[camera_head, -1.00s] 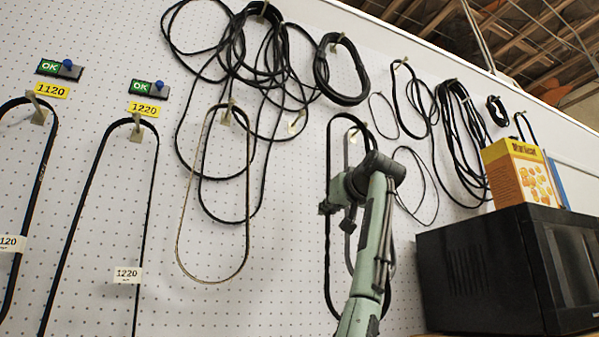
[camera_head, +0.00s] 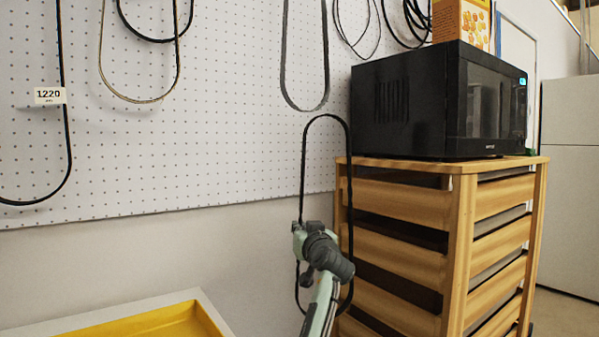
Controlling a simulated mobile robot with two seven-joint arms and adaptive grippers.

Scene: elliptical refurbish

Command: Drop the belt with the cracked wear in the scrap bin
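A black belt loop (camera_head: 328,116) is upright in front of the wall, to the left of the wooden drawer unit. My wrist hides part of the loop's lower right. Any cracks on the belt are too small to tell. A yellow bin or tray (camera_head: 170,322) with a pale rim is at the lower left, partly cut off; no label shows on it. My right gripper is not in view.
Other belts hang on the white pegboard, including a grey one (camera_head: 326,80), a tan-edged one (camera_head: 137,101) and one tagged 1220 (camera_head: 66,150). A black microwave (camera_head: 400,105) stands on the wooden drawer unit (camera_head: 400,210) at the right.

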